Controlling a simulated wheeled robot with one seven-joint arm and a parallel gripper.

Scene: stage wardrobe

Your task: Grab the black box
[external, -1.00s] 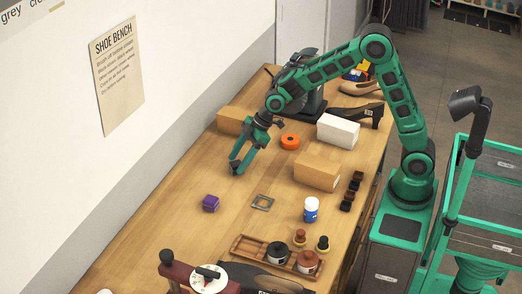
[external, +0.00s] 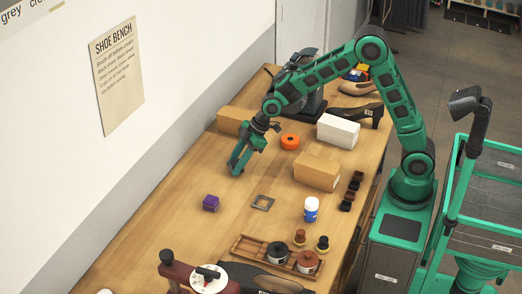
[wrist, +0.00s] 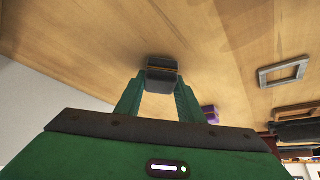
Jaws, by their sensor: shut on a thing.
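My gripper (external: 236,170) points down at the bench top, left of the orange ring. In the wrist view its two green fingers (wrist: 161,88) are closed on a small black box (wrist: 161,75), which sits between the fingertips close to the wood. A dark shape just beyond it may be part of the box or its shadow; I cannot tell. In the external view the fingers hide the box.
A purple box (external: 211,203) and a grey square frame (external: 263,202) lie nearer the camera. Bare wood lies left of the gripper.

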